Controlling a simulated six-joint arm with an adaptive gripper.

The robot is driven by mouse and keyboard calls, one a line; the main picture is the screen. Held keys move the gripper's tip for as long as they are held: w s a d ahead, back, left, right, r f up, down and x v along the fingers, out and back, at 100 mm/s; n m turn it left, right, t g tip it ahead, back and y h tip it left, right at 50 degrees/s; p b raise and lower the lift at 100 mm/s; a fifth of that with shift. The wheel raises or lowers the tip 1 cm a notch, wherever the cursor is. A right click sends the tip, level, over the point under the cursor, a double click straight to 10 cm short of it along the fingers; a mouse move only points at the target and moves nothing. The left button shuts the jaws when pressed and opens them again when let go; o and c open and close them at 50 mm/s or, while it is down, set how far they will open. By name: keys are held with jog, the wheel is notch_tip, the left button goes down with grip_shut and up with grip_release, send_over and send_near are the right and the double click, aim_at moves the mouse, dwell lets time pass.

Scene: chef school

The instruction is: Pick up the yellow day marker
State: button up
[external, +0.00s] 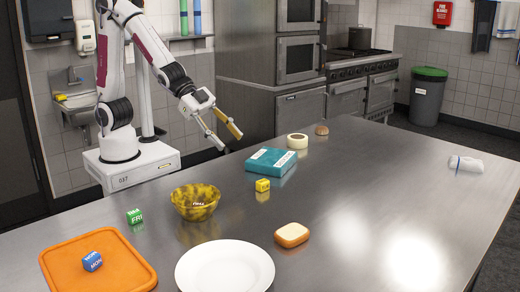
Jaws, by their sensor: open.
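The yellow day marker (263,185) is a small cube with dark lettering. It stands on the steel table in the external view, just in front of the teal box and right of the yellow mottled bowl. My gripper (231,142) is open, with its two fingers spread and pointing down to the right. It hangs in the air behind and to the left of the yellow marker, well apart from it. I see nothing between the fingers.
The teal box (270,161) lies close behind the marker. The mottled bowl (195,203), green marker (134,216), white plate (220,270), bread-like block (291,235) and tape roll (297,141) stand around. A blue marker (92,261) sits on the orange board (128,276). The table's right side is mostly clear.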

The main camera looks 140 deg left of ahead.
jog(key=t+h, duration=0.2)
send_near(263, 181)
jog(key=shift+w, duration=0.5)
jog(key=shift+w+a+f, duration=0.1)
jog(key=shift+w+f, duration=0.1)
jog(key=shift+f, duration=0.25)
jog(key=shift+w+a+f, duration=0.1)
jog(key=shift+w+f, duration=0.05)
jog(key=shift+f, duration=0.35)
jog(key=shift+x, duration=1.3)
jog(key=shift+d, duration=0.1)
jog(key=shift+r+x, duration=0.1)
jog(key=shift+x, duration=1.2)
jog(key=shift+r+x, duration=0.15)
jog(key=shift+x, duration=1.15)
jog(key=shift+w+d, duration=0.1)
jog(key=c, duration=1)
